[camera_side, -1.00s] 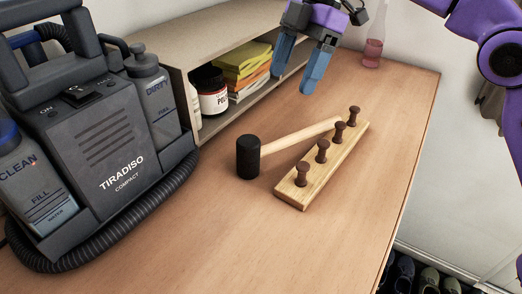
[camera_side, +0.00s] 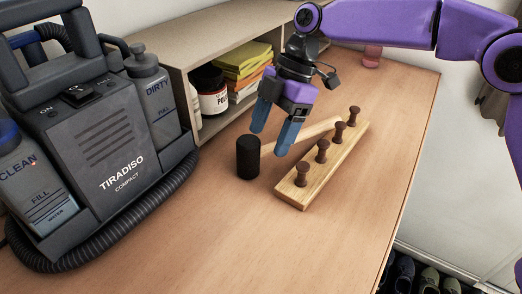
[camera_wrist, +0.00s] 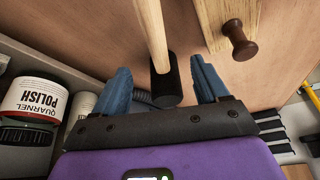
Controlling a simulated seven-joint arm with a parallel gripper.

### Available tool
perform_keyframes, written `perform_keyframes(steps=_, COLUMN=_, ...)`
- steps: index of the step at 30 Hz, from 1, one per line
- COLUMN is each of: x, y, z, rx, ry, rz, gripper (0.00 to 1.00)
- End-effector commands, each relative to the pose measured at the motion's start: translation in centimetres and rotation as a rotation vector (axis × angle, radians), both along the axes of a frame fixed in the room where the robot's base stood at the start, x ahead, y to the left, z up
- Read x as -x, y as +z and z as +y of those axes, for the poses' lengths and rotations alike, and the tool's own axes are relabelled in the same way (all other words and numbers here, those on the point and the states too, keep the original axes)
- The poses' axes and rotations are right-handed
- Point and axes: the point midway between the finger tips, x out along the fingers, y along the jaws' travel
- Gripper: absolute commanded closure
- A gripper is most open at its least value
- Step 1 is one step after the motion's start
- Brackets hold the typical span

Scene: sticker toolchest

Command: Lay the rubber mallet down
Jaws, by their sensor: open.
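The rubber mallet has a black head (camera_side: 248,158) standing on the wooden table and a pale wooden handle (camera_side: 318,130) running right and back to the peg board (camera_side: 318,178). Whether the handle's far end rests on the board is unclear. My gripper (camera_side: 272,138) is open and points down above the handle, near the head, partly covering the handle. In the wrist view, the mallet head (camera_wrist: 166,84) and handle (camera_wrist: 152,30) show between my two blue fingers (camera_wrist: 162,88), with gaps on both sides. Nothing is held.
A grey carpet cleaner (camera_side: 100,140) with a black hose stands at left. A low shelf (camera_side: 235,40) behind holds a polish jar (camera_side: 209,90) and yellow and orange items (camera_side: 243,65). Brown pegs line the board, close to the handle. The table front is clear.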

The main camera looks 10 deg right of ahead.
Motion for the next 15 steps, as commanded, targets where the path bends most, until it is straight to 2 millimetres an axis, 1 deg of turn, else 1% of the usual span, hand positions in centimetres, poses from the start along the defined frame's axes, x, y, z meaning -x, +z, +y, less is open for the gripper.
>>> perform_keyframes(steps=9, x=1.0, y=-3.5, z=1.8, rx=0.002, ry=0.001, rz=0.002, gripper=0.27)
perform_keyframes(steps=12, x=1.1, y=-4.2, z=2.1, rx=0.002, ry=0.001, rz=0.001, gripper=0.27)
perform_keyframes(steps=15, x=1.1, y=-4.5, z=2.2, rx=0.0, ry=0.0, rz=-0.001, gripper=0.27)
